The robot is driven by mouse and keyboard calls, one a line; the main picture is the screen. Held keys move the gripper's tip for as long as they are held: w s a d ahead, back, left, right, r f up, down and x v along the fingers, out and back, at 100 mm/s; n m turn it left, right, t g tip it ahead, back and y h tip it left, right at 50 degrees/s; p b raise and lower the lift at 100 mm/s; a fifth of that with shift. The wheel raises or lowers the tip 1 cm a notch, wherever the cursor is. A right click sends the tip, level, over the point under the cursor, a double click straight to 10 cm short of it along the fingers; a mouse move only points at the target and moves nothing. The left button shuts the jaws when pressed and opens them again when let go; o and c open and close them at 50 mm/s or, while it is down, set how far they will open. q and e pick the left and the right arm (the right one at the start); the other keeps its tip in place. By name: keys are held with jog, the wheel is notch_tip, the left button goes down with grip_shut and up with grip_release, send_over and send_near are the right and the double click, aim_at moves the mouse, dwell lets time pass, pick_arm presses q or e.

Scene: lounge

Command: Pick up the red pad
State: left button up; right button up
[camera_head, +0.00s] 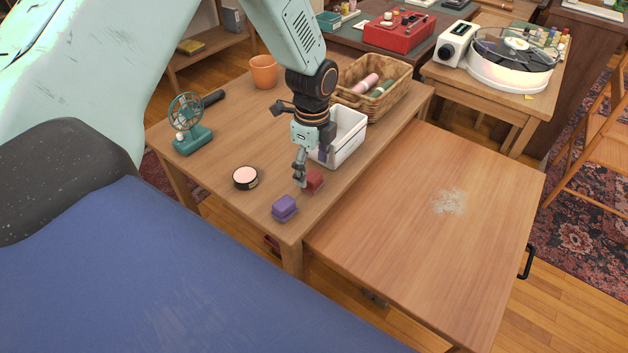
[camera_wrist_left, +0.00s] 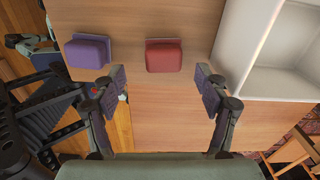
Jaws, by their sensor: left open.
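The red pad (camera_head: 314,179) lies on the wooden table (camera_head: 232,118), beside the front of a white bin. In the left wrist view the red pad (camera_wrist_left: 163,56) is ahead of the fingertips, between their lines, and nothing touches it. My left gripper (camera_head: 306,172) is above the table at the red pad, partly covering it in the head view. In the wrist view my left gripper (camera_wrist_left: 160,82) is open and empty, its fingers wide apart. My right gripper is not seen in the head view.
A purple pad (camera_head: 285,208) lies to the left of the red one. The white bin (camera_head: 352,144) stands close on the other side. A round tin (camera_head: 245,178), a green fan (camera_head: 190,125) and a wicker basket (camera_head: 390,84) share the table. A lower wooden surface (camera_head: 420,240) is mostly clear.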

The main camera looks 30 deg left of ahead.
aim_at(312, 176)
pick_arm(q)
jog(key=f, duration=0.3)
jog(key=shift+w+a+f+b, duration=0.25)
jog(key=shift+w+f+b, duration=0.05)
jog(key=shift+b, duration=0.05)
jog(key=shift+f, duration=0.35)
jog(key=shift+s+d+r, duration=0.15)
jog(key=shift+s, duration=0.1)
jog(key=shift+w+f, duration=0.25)
jog(key=c, duration=0.4)
jog(key=shift+s+r, duration=0.2)
jog(key=c, duration=0.4)
jog(key=shift+w+f, duration=0.1)
jog(key=shift+w, duration=0.05)
jog(key=c, duration=0.3)
jog(key=shift+c, duration=0.2)
